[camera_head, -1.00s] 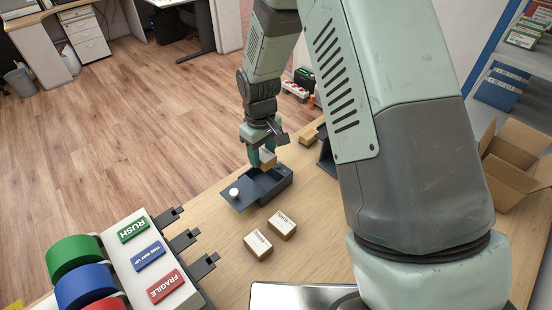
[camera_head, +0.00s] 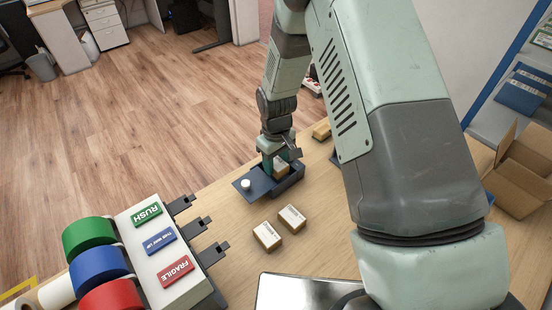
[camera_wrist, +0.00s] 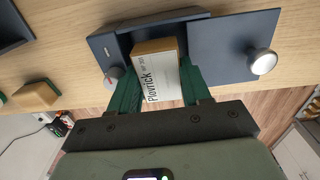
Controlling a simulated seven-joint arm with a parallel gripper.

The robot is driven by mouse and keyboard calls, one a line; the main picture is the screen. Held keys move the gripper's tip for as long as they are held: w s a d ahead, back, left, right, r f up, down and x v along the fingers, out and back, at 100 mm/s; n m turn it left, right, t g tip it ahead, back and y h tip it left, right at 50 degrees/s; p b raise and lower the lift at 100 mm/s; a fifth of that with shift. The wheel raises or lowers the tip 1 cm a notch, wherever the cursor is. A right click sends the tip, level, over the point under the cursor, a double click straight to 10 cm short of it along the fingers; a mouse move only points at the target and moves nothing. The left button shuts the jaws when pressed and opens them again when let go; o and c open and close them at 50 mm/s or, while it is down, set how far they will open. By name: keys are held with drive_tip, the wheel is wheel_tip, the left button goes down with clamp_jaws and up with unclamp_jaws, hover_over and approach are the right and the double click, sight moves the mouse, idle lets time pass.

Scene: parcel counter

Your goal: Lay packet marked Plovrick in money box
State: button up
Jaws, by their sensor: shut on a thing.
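My gripper (camera_head: 281,163) is shut on the packet marked Plovrick (camera_wrist: 157,72), a small brown block with a white label. In the head view the packet (camera_head: 281,171) is at the dark blue-grey money box (camera_head: 293,182), held over or partly inside its open compartment; I cannot tell if it touches the floor. The box's flat lid panel (camera_wrist: 228,45) with a white knob (camera_wrist: 263,62) extends to one side, leaving the compartment open. The box also shows in the wrist view (camera_wrist: 108,49), with a round dial on its wall.
Two labelled packets (camera_head: 267,235) (camera_head: 292,217) lie on the counter (camera_head: 235,255) in front of the box. Another packet (camera_head: 322,130) lies behind it. A tape dispenser (camera_head: 150,250) stands at left, an open carton (camera_head: 520,170) at right.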

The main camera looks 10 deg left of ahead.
drive_tip(key=o, duration=1.4)
drive_tip(key=shift+r, duration=0.1)
wheel_tip(320, 180, up, 11)
drive_tip(key=shift+f, duration=0.15)
